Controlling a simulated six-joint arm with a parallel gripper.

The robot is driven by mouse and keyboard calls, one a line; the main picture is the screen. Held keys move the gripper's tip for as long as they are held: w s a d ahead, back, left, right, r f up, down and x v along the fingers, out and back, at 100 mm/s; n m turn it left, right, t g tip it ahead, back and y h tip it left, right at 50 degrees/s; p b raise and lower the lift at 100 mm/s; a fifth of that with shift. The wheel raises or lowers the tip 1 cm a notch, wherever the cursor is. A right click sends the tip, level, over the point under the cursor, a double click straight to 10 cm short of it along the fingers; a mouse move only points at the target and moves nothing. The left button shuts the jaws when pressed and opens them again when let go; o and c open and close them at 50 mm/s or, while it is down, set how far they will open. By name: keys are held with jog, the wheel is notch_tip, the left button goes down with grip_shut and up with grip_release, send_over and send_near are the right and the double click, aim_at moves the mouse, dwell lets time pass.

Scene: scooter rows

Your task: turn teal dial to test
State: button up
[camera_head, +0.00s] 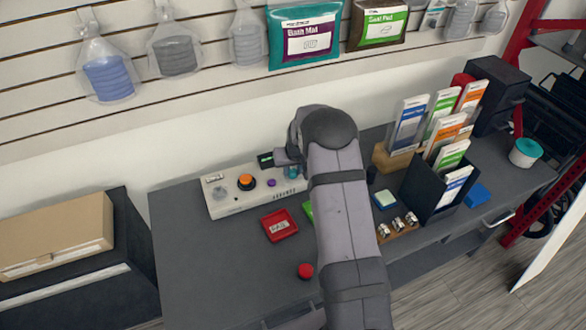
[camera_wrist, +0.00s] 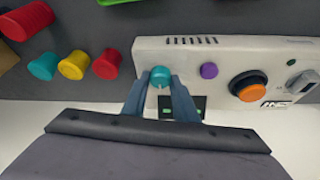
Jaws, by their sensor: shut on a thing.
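The teal dial (camera_wrist: 160,76) is on the face of a pale control box (camera_wrist: 225,50) in the wrist view. My gripper (camera_wrist: 163,88) has its two fingers on either side of the teal dial, shut on it. In the head view, the control box (camera_head: 222,207) lies on the dark bench, and my gripper (camera_head: 283,162) is over its right part; my arm hides that end. Any test marking by the dial cannot be read. A small dark display with green marks (camera_wrist: 182,105) sits behind the fingers.
The box also carries a purple button (camera_wrist: 208,71), an orange knob (camera_wrist: 248,87) and a toggle switch (camera_wrist: 302,84). A red tray (camera_head: 279,225) and a red cylinder (camera_head: 305,271) are on the bench. Card holders (camera_head: 428,190) stand right. The bench's left front is clear.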

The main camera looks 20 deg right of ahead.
aim_at(295, 184)
jog(key=o, duration=1.1)
jog(key=shift+c, duration=0.2)
jog(key=shift+r, duration=0.1)
jog(key=b+v, duration=0.1)
jog(key=v, duration=0.6)
jog(key=shift+b, duration=0.35)
jog(key=shift+r, duration=0.1)
